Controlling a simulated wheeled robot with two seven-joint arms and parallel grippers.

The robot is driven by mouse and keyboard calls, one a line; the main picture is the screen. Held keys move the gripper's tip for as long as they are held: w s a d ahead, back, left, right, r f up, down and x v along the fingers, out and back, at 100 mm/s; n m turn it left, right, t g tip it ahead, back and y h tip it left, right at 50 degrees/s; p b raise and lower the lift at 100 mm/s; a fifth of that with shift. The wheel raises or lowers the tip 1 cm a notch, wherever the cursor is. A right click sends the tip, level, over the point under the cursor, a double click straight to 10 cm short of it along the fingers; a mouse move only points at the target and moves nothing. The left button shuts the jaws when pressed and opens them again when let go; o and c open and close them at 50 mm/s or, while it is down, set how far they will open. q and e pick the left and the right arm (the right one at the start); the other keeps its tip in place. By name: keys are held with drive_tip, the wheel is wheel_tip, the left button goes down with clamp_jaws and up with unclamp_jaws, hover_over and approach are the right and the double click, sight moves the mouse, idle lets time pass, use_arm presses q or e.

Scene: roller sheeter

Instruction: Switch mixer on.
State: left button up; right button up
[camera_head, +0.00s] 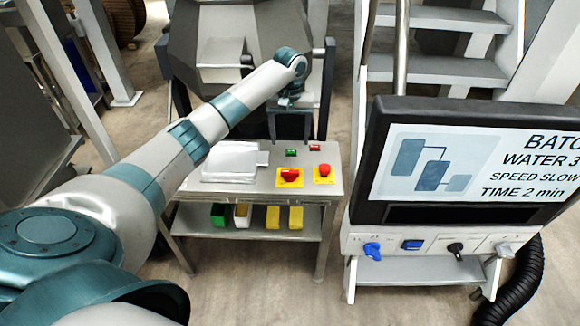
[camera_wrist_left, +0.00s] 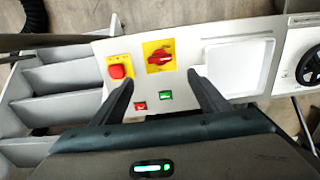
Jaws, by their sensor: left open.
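My left gripper (camera_head: 291,136) is open, its two fingers pointing down over the back of a small control table (camera_head: 240,188). In the left wrist view the open fingers (camera_wrist_left: 160,77) are empty, on either side of a green button (camera_wrist_left: 166,95) and a red button (camera_wrist_left: 139,106). The green button (camera_head: 291,152) and red button (camera_head: 314,147) show just below the fingers in the head view. Nearer are a red rotary switch on a yellow plate (camera_head: 290,176) and a red mushroom button (camera_head: 324,170). I cannot tell whether a finger touches the panel. My right gripper is not in view.
A white tray-like plate (camera_head: 232,166) lies left of the switches. Several yellow, white and green blocks (camera_head: 274,217) sit on the shelf below. A large screen (camera_head: 470,165) with knobs beneath stands at the right. Metal steps (camera_head: 446,68) are behind it.

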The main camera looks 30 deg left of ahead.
sight(290, 171)
use_arm(q)
wheel_tip(290, 171, down, 13)
drive_tip(key=p, duration=0.3)
drive_tip(key=shift+r, duration=0.1)
drive_tip(key=shift+f, duration=0.8)
drive_tip(key=c, duration=1)
